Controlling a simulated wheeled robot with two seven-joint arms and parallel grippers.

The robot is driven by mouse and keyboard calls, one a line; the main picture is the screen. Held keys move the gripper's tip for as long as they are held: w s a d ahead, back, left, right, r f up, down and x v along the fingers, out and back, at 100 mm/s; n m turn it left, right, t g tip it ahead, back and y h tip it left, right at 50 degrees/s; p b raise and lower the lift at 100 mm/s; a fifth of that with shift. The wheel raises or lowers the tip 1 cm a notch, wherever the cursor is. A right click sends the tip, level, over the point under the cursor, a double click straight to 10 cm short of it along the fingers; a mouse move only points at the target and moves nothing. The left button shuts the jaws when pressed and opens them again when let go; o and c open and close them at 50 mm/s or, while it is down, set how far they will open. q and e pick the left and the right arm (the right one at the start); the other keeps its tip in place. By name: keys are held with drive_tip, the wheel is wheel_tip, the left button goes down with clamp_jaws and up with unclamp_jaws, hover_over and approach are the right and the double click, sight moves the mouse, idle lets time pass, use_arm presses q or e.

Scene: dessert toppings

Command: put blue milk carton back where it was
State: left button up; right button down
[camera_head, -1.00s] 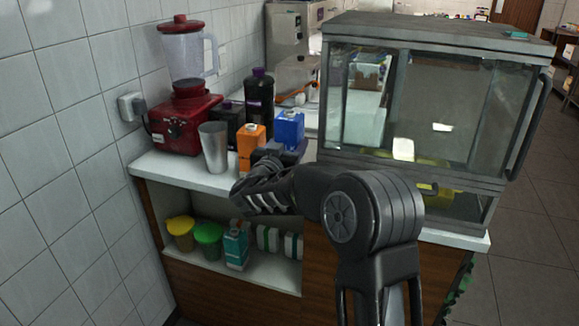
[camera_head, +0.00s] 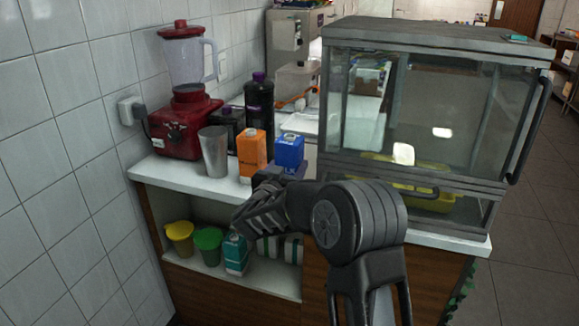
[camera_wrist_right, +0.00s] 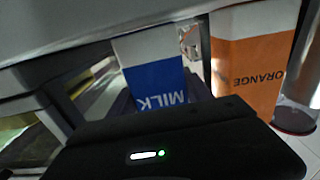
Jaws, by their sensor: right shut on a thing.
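The blue milk carton (camera_head: 289,151) is upright at the counter, just right of the orange juice carton (camera_head: 252,152). My right gripper (camera_head: 284,172) is shut on its lower part. The gripper and arm hide the carton's base, so I cannot tell whether it touches the counter. In the right wrist view the milk carton (camera_wrist_right: 153,72) shows its blue side with the word MILK, with the orange carton (camera_wrist_right: 250,75) to its right. My left gripper is not in view.
A metal cup (camera_head: 213,152), a red blender (camera_head: 186,125) and a black bottle with a purple cap (camera_head: 259,105) stand to the left and behind. A glass display case (camera_head: 430,110) stands close on the right. Tubs and a teal carton (camera_head: 235,254) are on the shelf below.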

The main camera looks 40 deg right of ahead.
drive_tip(key=shift+f, duration=0.1)
drive_tip(key=shift+c, duration=2.2)
unclamp_jaws()
drive_tip(key=shift+r, duration=0.2)
drive_tip(key=v, duration=1.2)
